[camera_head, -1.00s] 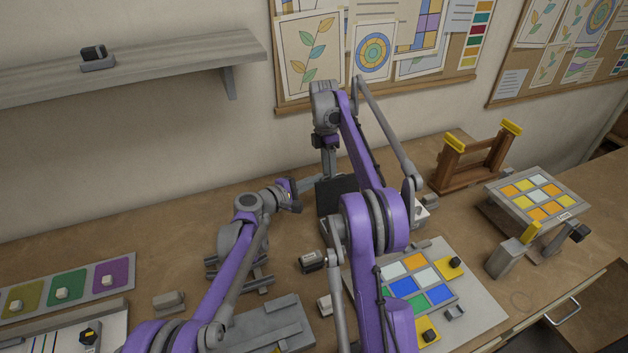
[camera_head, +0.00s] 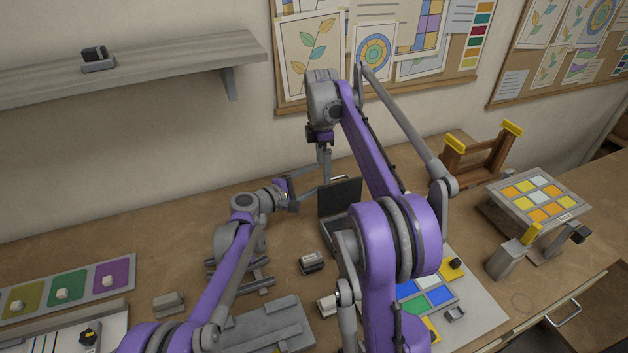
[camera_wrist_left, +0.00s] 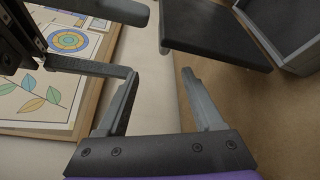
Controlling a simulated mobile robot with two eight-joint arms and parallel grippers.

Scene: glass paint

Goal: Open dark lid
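The dark lid (camera_head: 341,197) stands raised, roughly upright, at the back of a grey box (camera_head: 330,231) near the wall; my right arm hides much of the box. The lid (camera_wrist_left: 215,30) and part of the box (camera_wrist_left: 290,40) also show in the left wrist view. My left gripper (camera_head: 312,188) is just left of the lid. Its fingers (camera_wrist_left: 158,80) are apart and empty in the left wrist view. My right gripper (camera_head: 324,172) points down by the lid's upper left edge; its two fingers look apart and empty in the left wrist view (camera_wrist_left: 135,45).
A small grey block (camera_head: 312,262) lies left of the box. A grey rack (camera_head: 240,275) stands behind my left forearm. Coloured tiles (camera_head: 430,290) lie right of my right arm. A wooden stand (camera_head: 475,165) and a tile panel (camera_head: 540,198) are farther right. The wall is close behind.

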